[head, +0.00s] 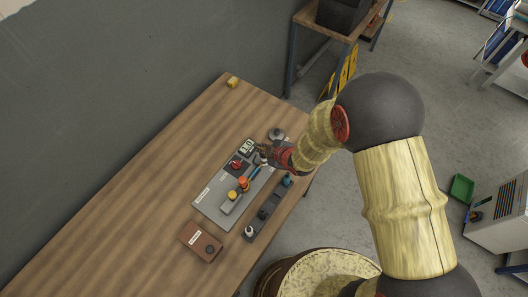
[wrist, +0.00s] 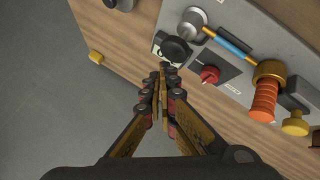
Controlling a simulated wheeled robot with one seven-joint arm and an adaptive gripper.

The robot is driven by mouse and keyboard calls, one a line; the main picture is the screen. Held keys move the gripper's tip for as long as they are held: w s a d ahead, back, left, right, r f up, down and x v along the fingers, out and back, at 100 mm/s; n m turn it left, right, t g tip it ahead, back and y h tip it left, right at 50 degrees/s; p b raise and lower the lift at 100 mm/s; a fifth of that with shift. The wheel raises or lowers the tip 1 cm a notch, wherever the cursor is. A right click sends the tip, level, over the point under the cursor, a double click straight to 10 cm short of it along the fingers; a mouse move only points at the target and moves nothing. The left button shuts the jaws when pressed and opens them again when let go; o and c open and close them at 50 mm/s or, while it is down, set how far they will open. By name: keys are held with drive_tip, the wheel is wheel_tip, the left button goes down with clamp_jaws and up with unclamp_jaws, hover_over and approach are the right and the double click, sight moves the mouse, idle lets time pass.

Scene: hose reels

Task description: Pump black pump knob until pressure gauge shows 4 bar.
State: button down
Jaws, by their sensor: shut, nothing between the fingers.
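A grey panel (head: 213,205) lies on the wooden table and carries the pump parts. In the wrist view a round black knob (wrist: 175,49) stands just beyond my fingertips, near a silver round fitting (wrist: 193,20). My gripper (wrist: 164,72) is shut and empty, its tips close to the black knob; I cannot tell whether they touch. In the head view my gripper (head: 264,151) is over the panel's far end and hides the knob area. The gauge (head: 246,147) has a pale face with dark marks, too small to read; in the wrist view the knob covers much of it.
A red knob (wrist: 208,74), a blue rod (wrist: 230,43), an orange handle (wrist: 263,99) and a yellow knob (wrist: 295,123) are close by on the panel. A brown box (head: 201,242) lies nearer on the table.

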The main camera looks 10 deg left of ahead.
drive_tip(key=shift+f, duration=0.2)
drive_tip(key=shift+f+b, duration=0.25)
drive_tip(key=shift+b, duration=0.3)
drive_tip(key=shift+s+f+b, duration=0.1)
drive_tip(key=shift+f+b, duration=1.2)
idle(1.5)
drive_tip(key=shift+r+p, duration=1)
drive_tip(key=shift+r, duration=0.7)
drive_tip(key=shift+r+p, duration=1.65)
drive_tip(key=shift+r, duration=0.9)
